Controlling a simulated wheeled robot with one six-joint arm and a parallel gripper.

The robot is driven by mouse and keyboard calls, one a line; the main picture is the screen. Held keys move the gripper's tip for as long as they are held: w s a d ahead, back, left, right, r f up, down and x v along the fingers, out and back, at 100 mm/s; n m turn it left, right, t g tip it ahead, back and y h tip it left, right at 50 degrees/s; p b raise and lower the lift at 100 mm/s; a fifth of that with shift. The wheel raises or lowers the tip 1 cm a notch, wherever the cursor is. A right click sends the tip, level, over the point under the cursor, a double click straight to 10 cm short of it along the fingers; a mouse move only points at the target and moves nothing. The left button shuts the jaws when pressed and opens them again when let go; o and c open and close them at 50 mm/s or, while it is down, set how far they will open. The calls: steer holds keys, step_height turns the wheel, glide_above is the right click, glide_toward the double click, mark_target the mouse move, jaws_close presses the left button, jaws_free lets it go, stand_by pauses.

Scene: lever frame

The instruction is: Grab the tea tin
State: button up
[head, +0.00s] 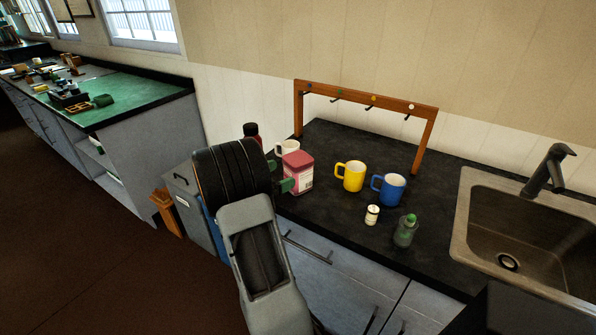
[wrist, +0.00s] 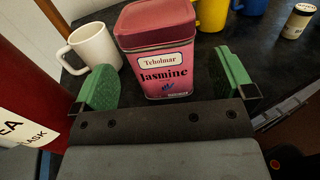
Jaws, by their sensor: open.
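The tea tin is a pink-red box with a darker lid and a "Jasmine" label. It stands upright on the dark counter, in the head view (head: 298,171) and large in the wrist view (wrist: 158,55). My gripper (wrist: 168,82) is open, with one green fingertip pad on each side of the tin's lower front. The tin is in line with the gap between the pads, and I see no pad pressed on it. In the head view my gripper (head: 280,176) is at the tin's left, partly hidden by my wrist.
A white mug (wrist: 94,47) stands close at the tin's left. A yellow mug (head: 350,176), a blue mug (head: 389,189), a small jar (head: 372,215) and a green bottle (head: 405,231) stand to the right. A wooden hook frame (head: 366,99) rises behind. A dark red container (wrist: 36,70) is at left.

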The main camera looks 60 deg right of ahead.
mark_target(288, 170)
steer(key=shift+p+x, duration=0.5)
steer(key=shift+x, duration=2.65)
steer(key=shift+r, duration=0.15)
steer(key=shift+c, duration=0.5)
steer(key=c, duration=0.7)
